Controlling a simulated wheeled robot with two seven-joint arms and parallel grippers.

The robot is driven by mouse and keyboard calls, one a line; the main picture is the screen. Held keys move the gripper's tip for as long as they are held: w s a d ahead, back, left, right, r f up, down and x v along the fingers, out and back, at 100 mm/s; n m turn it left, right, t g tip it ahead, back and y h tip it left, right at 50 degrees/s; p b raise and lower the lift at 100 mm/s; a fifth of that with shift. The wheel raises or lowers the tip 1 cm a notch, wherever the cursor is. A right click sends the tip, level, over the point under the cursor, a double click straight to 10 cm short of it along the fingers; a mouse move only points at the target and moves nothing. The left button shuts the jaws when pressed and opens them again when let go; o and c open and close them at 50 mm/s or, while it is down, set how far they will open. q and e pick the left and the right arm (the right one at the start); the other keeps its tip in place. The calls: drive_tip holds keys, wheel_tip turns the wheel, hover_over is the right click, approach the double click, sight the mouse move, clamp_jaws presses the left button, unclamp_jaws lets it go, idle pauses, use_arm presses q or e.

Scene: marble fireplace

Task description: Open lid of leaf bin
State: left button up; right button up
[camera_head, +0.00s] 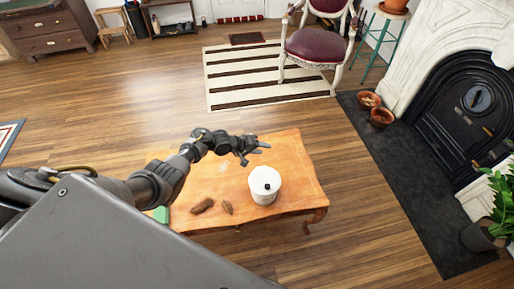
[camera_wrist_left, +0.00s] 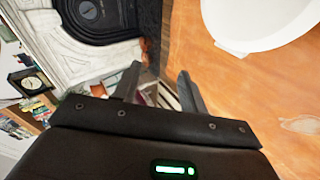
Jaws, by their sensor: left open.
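The leaf bin (camera_head: 262,198) is a white round container standing upright on the wooden table. Its white lid (camera_head: 259,180) with a small black knob (camera_head: 267,187) sits on top and looks shut. Part of the white bin also shows at the upper right of the left wrist view (camera_wrist_left: 250,25). My left gripper (camera_head: 256,147) is open and empty, above the table and beyond the bin in the head view, apart from it. Its two spread fingers show in the left wrist view (camera_wrist_left: 158,90). My right gripper is not in view.
Two brown leaf-like pieces (camera_head: 202,206) (camera_head: 228,207) lie on the table (camera_head: 295,165) left of the bin. A green item (camera_head: 161,214) shows at the table's left, partly hidden by my arm. A fireplace (camera_head: 470,115) and potted plant (camera_head: 485,232) stand right.

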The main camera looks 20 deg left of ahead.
use_arm(q)
drive_tip(key=p+v, duration=0.2)
drive_tip(key=v, duration=0.8)
drive_tip(key=shift+s+a+r, duration=0.2)
